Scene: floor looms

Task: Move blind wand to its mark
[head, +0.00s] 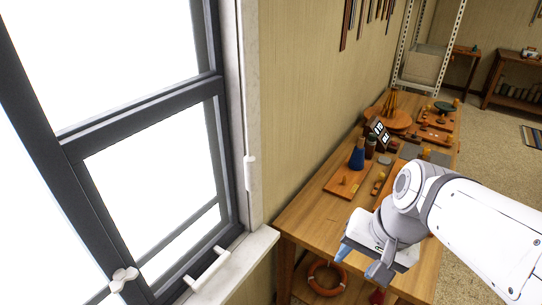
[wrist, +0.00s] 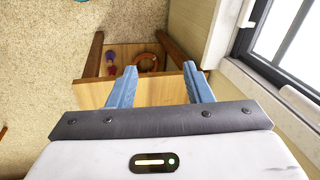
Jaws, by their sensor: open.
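A slim white upright piece (head: 250,172) on the pale right-hand jamb of the window looks like the blind wand, though I cannot be sure. I cannot make out its mark. My gripper (head: 361,261) is above the front end of the wooden workbench, to the right of the white piece and well apart from it. In the wrist view, the two blue fingers of my gripper (wrist: 160,68) are spread, with nothing between them.
The window has a white knob (head: 124,278) and a white bar handle (head: 208,268). An orange ring (head: 326,278) lies underneath. Carpeted floor is free at right.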

